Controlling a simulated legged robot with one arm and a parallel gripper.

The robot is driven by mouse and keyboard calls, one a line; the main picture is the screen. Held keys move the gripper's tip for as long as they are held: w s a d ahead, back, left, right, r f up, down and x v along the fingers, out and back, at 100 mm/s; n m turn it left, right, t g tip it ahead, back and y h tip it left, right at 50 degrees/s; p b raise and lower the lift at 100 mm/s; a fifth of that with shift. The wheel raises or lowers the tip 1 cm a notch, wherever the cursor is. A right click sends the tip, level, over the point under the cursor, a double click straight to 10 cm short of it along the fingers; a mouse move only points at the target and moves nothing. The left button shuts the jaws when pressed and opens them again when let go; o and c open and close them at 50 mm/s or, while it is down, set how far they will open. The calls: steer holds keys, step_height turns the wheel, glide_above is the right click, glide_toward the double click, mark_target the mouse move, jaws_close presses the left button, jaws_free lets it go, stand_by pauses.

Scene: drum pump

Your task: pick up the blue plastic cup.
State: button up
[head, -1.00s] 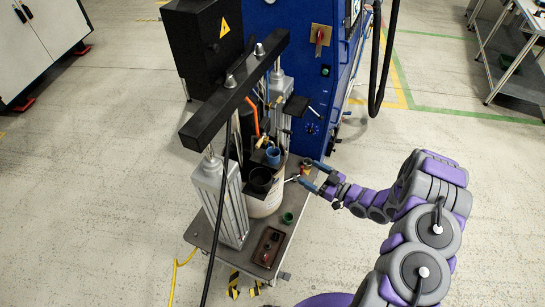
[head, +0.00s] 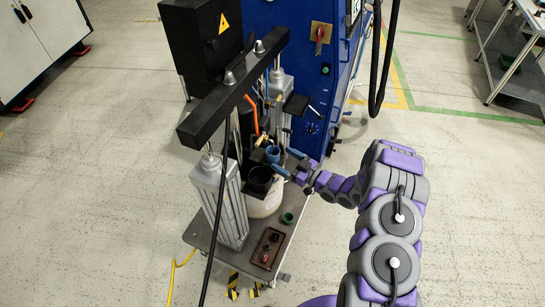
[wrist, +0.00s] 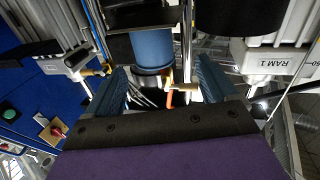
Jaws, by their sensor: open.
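The blue plastic cup (head: 272,154) sits at the drum pump, above and behind the white drum, between the two metal columns. In the wrist view the blue cup (wrist: 153,50) is at upper middle, in front of a dark flat part. My gripper (head: 286,162) is open just right of the cup in the head view. In the wrist view the two blue fingers (wrist: 160,68) stand apart, one on each side of the cup's line, with gaps beside it. The cup is not gripped. Whether a fingertip touches it cannot be told.
A black container (head: 261,178) stands just in front of the cup and shows at upper right in the wrist view (wrist: 255,18). A green cup (head: 288,217) and a brown tray (head: 259,250) are on the cart's front. A black crossbeam (head: 235,88) and orange hose (head: 252,115) are close by.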

mark_target(279, 154)
steer(key=shift+w+a, duration=0.35)
steer(key=shift+w, duration=0.1)
steer(key=shift+b+x, duration=0.7)
steer(key=shift+x, duration=1.85)
steer(key=shift+w+d, duration=0.1)
steer(key=shift+d, duration=0.05)
steer(key=shift+c, duration=0.4)
steer(key=shift+d, duration=0.1)
steer(key=shift+c, duration=1.4)
steer(key=c, duration=0.8)
steer(key=shift+r, duration=0.15)
